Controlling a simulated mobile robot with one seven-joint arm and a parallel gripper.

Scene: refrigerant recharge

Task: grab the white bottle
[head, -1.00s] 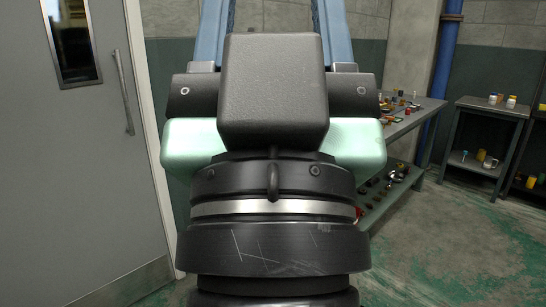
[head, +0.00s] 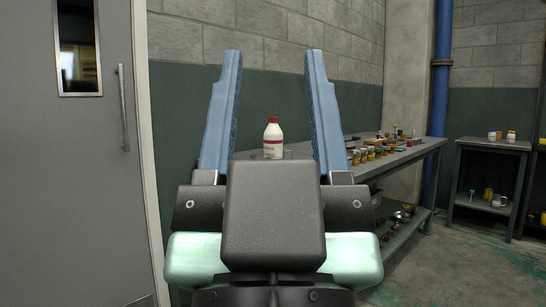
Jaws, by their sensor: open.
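A white bottle (head: 273,141) with a red cap and a red band on its label stands upright on the near left part of a grey workbench (head: 420,153). My gripper (head: 269,55) is open, with its two blue fingers spread wide and pointing up in the picture. The bottle shows in the gap between the fingers, beyond them and apart from them. Nothing is between the jaws. The gripper body hides the bench below the bottle.
Several small jars and cans (head: 370,153) stand on the bench right of my right finger. A lower shelf (head: 405,222) holds more items. A grey door (head: 80,170) is at the left. A small side table (head: 490,147) with containers stands at the right, with free floor before it.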

